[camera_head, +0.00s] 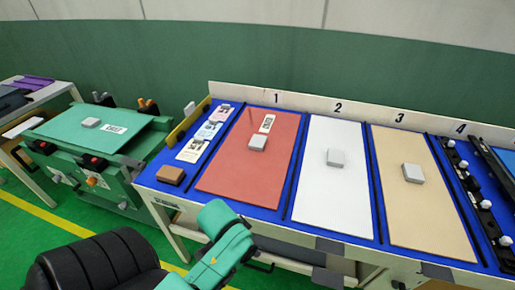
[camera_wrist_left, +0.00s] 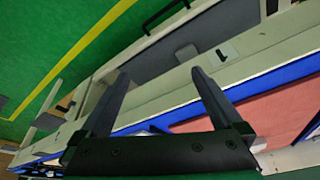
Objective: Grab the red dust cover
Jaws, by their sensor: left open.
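The red dust cover (camera_head: 235,176) is a flat red sheet lying on the blue table in the bay marked 1. A small grey block (camera_head: 258,143) and a white label (camera_head: 267,123) are on it. The red surface also shows at the right of the left wrist view (camera_wrist_left: 285,112). My left gripper (camera_wrist_left: 160,72) is open and empty, with its two dark fingers apart over the table's front edge. It is not touching the cover. In the head view my left arm reaches up near the front edge, and its fingers cannot be made out. My right gripper is not in view.
A white sheet (camera_head: 332,195) and a tan sheet (camera_head: 425,215), each with a grey block, lie right of the red one. A brown block (camera_head: 171,174) and several cards are at its left. A green cart (camera_head: 75,128) stands further left.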

